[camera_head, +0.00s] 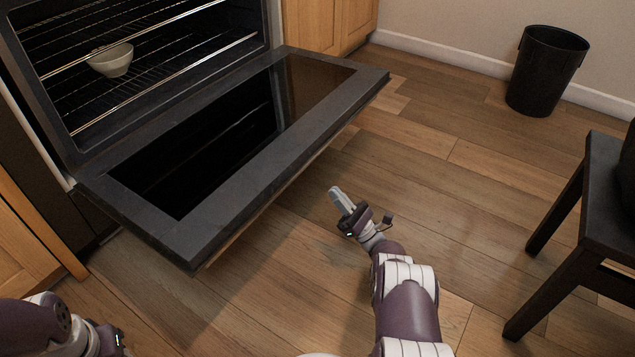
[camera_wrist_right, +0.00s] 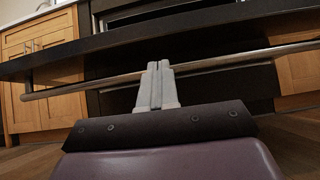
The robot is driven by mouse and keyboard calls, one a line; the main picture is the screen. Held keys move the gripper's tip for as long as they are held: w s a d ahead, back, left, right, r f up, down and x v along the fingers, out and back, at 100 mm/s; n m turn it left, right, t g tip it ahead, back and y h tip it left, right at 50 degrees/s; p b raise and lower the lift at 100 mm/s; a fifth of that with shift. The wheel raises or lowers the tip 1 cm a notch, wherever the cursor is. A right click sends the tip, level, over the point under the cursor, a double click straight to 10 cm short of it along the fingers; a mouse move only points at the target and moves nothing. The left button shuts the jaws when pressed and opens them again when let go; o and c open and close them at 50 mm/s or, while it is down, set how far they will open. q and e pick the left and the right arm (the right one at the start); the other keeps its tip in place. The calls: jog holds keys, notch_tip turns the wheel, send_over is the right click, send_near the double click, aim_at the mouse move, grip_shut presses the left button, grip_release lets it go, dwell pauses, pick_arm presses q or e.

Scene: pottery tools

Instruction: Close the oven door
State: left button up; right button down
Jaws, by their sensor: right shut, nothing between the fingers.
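The oven door (camera_head: 265,165) is folded down and lies about level in front of the open oven (camera_head: 60,100). Its dark glass panel faces up. In the right wrist view, the door's edge (camera_wrist_right: 150,38) runs across above my fingers, with the metal handle bar (camera_wrist_right: 90,88) beneath it. My right gripper (camera_head: 341,198) is shut and empty, in front of the door's outer edge and to its right. In the wrist view its shut fingers (camera_wrist_right: 157,84) point toward the handle bar; I cannot tell whether they touch it. My left arm (camera_head: 50,330) shows at the lower left; its fingers are out of view.
A white bowl (camera_head: 111,60) sits on a rack inside the oven. A black chair (camera_head: 590,210) stands at the right, and a black bin (camera_head: 546,70) by the back wall. Wooden cabinets (camera_head: 325,22) flank the oven. The wood floor (camera_head: 450,190) between door and chair is clear.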

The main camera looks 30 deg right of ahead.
pick_arm(q)
jog(key=shift+w+d+f+b, duration=0.1)
jog(key=shift+f+b, duration=0.1)
jog(key=shift+f, duration=0.3)
jog(key=shift+w+d+f+b, duration=0.1)
jog(key=shift+f+b, duration=0.1)
jog(key=shift+f, duration=0.25)
pick_arm(e)
jog(key=x, duration=0.9)
jog(key=shift+w+n, duration=0.2)
jog(key=shift+n, duration=0.1)
pick_arm(q)
jog(key=shift+r, duration=0.1)
pick_arm(e)
jog(key=shift+a, duration=0.1)
